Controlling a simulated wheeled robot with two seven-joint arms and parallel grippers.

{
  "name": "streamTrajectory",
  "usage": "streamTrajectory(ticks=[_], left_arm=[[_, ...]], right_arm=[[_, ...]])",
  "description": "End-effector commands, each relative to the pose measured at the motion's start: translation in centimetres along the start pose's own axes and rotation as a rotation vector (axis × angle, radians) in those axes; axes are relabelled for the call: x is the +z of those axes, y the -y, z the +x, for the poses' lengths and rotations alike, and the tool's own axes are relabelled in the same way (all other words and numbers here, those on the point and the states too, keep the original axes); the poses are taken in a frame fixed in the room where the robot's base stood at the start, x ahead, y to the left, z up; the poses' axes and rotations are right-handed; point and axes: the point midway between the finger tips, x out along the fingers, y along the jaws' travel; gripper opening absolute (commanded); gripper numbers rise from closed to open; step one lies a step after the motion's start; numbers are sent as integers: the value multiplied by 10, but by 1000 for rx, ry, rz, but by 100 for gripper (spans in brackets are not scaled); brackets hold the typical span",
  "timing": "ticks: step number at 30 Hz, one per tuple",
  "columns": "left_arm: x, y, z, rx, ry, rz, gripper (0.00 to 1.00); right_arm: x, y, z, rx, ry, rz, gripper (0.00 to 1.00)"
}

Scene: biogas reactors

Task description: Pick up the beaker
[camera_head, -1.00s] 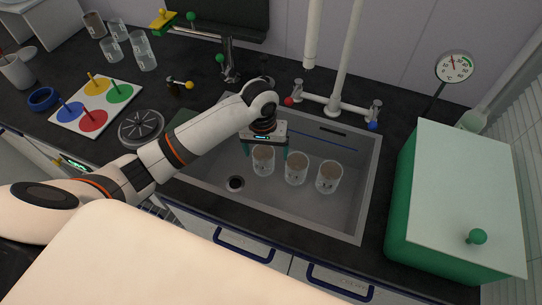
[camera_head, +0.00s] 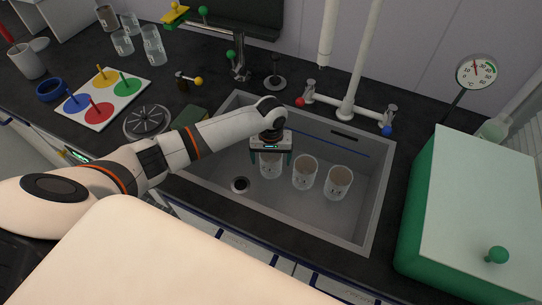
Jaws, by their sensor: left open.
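Three clear beakers with brownish insides stand in the grey sink (camera_head: 300,215). The left beaker (camera_head: 270,170) is under my left gripper (camera_head: 271,160), whose two teal fingers reach down on either side of its upper part. The fingers are open and apart, and the gripper body hides the beaker's rim. I cannot tell whether a finger touches it. The middle beaker (camera_head: 304,174) and the right beaker (camera_head: 337,184) stand to the right, free of the gripper. My right gripper is not in view.
A faucet (camera_head: 347,105) with red and blue knobs stands behind the sink. A green box (camera_head: 470,200) with a pale lid is at the right. Several glass beakers, a board with coloured discs (camera_head: 103,97) and a round drain strainer (camera_head: 146,122) are at the left.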

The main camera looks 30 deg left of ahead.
Motion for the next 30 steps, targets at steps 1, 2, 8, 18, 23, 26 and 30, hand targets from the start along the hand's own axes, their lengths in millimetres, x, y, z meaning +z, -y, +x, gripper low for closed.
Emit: streamTrajectory(ticks=[1,2,8,18,23,26,30], left_arm=[[0,0,7,1,-1,-1,87],[0,0,10,0,0,-1,87],[0,0,17,-1,2,1,87],[0,0,17,-1,1,1,51],[0,0,17,-1,2,1,38],[0,0,16,-1,2,1,38],[1,0,9,-2,3,1,38]], right_arm=[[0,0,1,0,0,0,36],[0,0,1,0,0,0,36],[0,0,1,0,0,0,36],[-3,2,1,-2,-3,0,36],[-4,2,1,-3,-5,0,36],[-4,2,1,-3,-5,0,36],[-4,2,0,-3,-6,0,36]])
